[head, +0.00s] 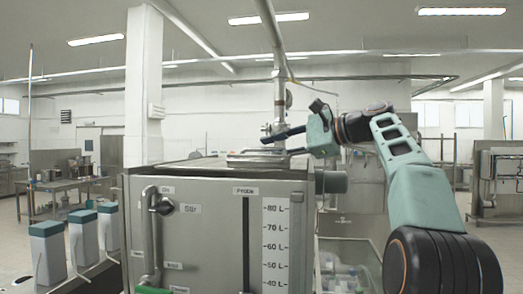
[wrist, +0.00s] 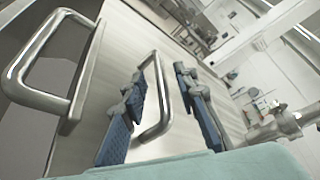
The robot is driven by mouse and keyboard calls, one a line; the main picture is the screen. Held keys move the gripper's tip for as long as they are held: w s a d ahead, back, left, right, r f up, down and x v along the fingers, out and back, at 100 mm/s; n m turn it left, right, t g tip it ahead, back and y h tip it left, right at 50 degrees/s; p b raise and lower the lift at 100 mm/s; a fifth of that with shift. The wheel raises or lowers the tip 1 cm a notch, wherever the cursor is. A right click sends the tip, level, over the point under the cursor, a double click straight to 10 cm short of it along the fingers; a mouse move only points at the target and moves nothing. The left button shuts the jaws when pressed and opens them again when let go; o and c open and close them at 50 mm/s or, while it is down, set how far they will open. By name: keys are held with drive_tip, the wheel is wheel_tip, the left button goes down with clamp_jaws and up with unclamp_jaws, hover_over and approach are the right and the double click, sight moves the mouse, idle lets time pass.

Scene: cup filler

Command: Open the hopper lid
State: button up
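The hopper (head: 225,245) is a large steel box with a litre scale on its front. Its lid (head: 190,164) lies flat on top and looks closed. A steel bar handle (head: 245,158) is on the lid. My gripper (head: 285,134) is over the lid near this handle. In the wrist view, the lid's brushed metal (wrist: 120,60) is below, and the U-shaped handle (wrist: 160,115) shows between the two blue finger pads of my gripper (wrist: 160,115). The fingers are apart, with gaps visible beside the bar. Whether the bar lies fully between the fingertips is unclear.
A second bent steel handle (wrist: 25,70) shows at the left of the wrist view. A vertical pipe (head: 279,90) rises behind the lid. White containers with blue-green tops (head: 48,255) stand at the left. A clear-sided bin (head: 345,270) is right of the hopper.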

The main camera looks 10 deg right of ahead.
wheel_tip(320, 180, up, 2)
hover_over(302, 167)
drive_tip(key=s, duration=0.1)
drive_tip(key=shift+a, duration=0.15)
drive_tip(key=shift+c, duration=0.3)
